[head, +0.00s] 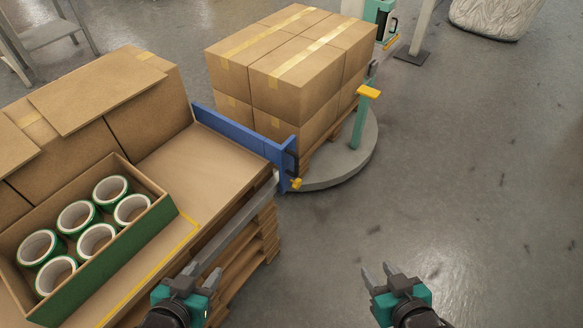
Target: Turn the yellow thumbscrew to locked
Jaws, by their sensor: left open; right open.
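A small yellow thumbscrew (296,184) sits low at the right end of a blue rail (236,133), beside a dark bracket. Whether it is locked cannot be told at this size. My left gripper (203,274) is open and empty, below and to the left of the thumbscrew in the head view, near the front edge of the cardboard-topped surface. My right gripper (379,273) is open and empty over bare floor, below and to the right of the thumbscrew. Neither gripper touches it.
An open box (163,212) of several green-and-white tape rolls (77,216) stands at left. Stacked cartons (270,75) sit on a round grey turntable (350,165) beyond the rail. The floor at right is clear.

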